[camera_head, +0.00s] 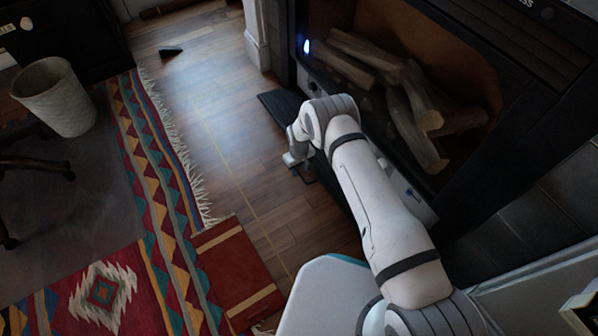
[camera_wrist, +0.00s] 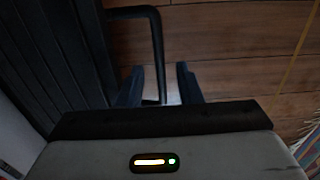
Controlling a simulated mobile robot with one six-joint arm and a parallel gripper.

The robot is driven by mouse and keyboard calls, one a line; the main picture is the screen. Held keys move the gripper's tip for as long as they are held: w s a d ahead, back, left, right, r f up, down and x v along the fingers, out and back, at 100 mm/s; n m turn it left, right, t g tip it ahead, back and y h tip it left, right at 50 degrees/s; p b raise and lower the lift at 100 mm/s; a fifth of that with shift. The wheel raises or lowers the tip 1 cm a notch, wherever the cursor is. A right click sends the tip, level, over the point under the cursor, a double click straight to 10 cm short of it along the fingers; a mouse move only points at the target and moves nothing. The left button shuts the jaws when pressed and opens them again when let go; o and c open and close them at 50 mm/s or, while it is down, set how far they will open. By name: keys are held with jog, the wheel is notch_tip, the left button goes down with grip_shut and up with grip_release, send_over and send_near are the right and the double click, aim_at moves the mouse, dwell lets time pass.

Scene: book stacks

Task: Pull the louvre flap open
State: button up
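The dark louvre flap, with slatted ridges, fills the left of the wrist view (camera_wrist: 48,50). In the head view its dark panel (camera_head: 281,106) shows low in front of the fireplace, partly hidden by my arm. A black bar handle (camera_wrist: 134,13) stands out from the flap, and its long bar runs down between my fingers. My gripper (camera_wrist: 161,74) is open around this bar, with a gap on the right finger's side; contact on the left is unclear. In the head view my gripper (camera_head: 294,160) is low over the floor beside the fireplace base.
The fireplace holds several logs (camera_head: 414,112) behind my arm. A red book (camera_head: 239,272) lies by the patterned rug (camera_head: 150,170). A pale wastebasket (camera_head: 57,97) and part of a chair are at the left. The wooden floor (camera_head: 222,115) left of my gripper is clear.

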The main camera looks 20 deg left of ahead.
jog(key=shift+f, duration=0.5)
jog(key=shift+c, duration=0.2)
grip_shut()
